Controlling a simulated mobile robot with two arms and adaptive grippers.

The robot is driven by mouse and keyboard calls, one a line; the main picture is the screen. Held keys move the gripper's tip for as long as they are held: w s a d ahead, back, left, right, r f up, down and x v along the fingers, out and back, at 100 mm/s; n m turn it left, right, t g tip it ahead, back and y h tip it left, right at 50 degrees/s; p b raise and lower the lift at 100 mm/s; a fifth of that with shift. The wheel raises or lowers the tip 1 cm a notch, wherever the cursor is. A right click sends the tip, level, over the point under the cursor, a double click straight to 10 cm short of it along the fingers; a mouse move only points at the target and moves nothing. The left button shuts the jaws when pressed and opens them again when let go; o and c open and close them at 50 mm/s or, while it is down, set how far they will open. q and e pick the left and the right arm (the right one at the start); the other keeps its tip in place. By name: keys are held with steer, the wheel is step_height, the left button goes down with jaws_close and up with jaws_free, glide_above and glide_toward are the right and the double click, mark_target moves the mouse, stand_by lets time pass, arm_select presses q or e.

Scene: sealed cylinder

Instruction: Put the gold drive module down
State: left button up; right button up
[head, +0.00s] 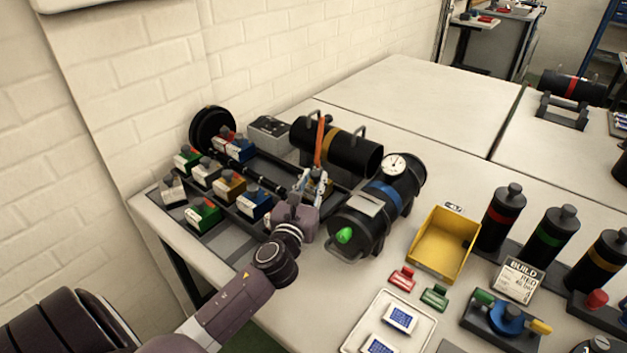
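My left gripper (314,181) reaches in from the lower left and sits between the rack of modules and the dark cylinders. Its fingers are around a small gold drive module (321,188), mostly hidden by the gripper. I cannot tell whether the module's underside touches anything. Another gold-brown module (229,187) stands in the rack among green, blue, red and white ones, left of my gripper. My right gripper is not in view.
A black cylinder with a gold band (332,141) lies behind my gripper. A blue-banded cylinder with a gauge (379,205) lies close on its right. A yellow bin (444,247) and a white tray (389,326) are further right. The back table (420,95) is clear.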

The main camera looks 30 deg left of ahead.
arm_select(q)
steer(key=shift+o, duration=0.2)
steer(key=shift+s+r, duration=0.1)
steer(key=shift+r, duration=0.25)
steer(key=b+v, duration=0.1)
steer(key=v, duration=0.9)
steer(key=shift+s, duration=0.25)
steer(key=shift+s+d, duration=0.25)
steer(key=shift+s, duration=0.4)
